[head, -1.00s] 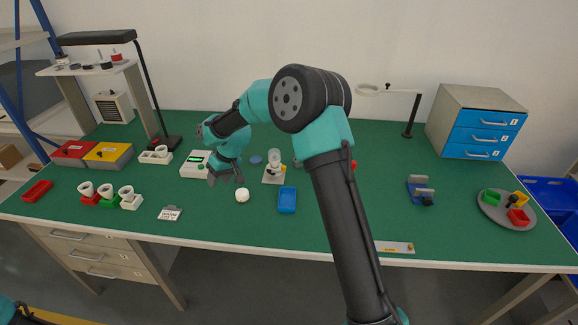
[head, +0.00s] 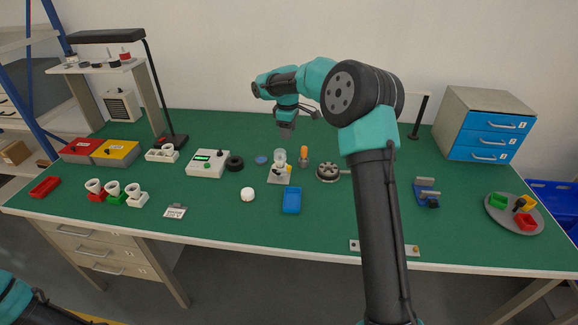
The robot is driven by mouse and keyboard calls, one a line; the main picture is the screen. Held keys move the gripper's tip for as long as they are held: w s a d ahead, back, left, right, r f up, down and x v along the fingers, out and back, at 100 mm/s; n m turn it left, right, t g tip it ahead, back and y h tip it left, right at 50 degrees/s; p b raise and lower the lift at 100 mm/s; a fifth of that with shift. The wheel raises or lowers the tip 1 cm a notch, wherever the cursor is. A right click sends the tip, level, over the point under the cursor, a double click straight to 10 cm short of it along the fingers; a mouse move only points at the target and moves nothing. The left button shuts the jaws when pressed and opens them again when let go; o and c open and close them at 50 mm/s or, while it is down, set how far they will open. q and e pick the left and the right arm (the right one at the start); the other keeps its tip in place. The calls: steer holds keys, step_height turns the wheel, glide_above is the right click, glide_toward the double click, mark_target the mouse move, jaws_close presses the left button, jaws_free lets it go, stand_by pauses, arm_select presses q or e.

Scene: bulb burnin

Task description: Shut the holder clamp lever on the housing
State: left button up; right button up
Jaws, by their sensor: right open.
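The holder (head: 273,178) is a small pale plate with an upright fixture in the middle of the green table. A clear, whitish housing (head: 280,155) stands upright in it. A small yellow part (head: 289,169), perhaps the clamp lever, shows at its right side; it is too small to tell whether it is open or shut. My right gripper (head: 286,131) is open, pointing down above and behind the holder in the picture, apart from it. I see nothing between its fingers. My left gripper is out of view; only part of my left arm shows at the lower left.
An orange-handled tool (head: 304,155) and a round dark-grey base (head: 328,173) stand right of the holder. A blue tray (head: 292,201) and white ball (head: 248,194) lie in front. A tester box (head: 207,164) and black ring (head: 235,163) are left. Front centre table is mostly clear.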

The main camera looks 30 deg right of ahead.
mark_target(289, 166)
steer(key=f, duration=1.6)
steer(key=shift+w+d+f, duration=0.25)
steer(key=shift+w+d, duration=0.05)
jaws_close()
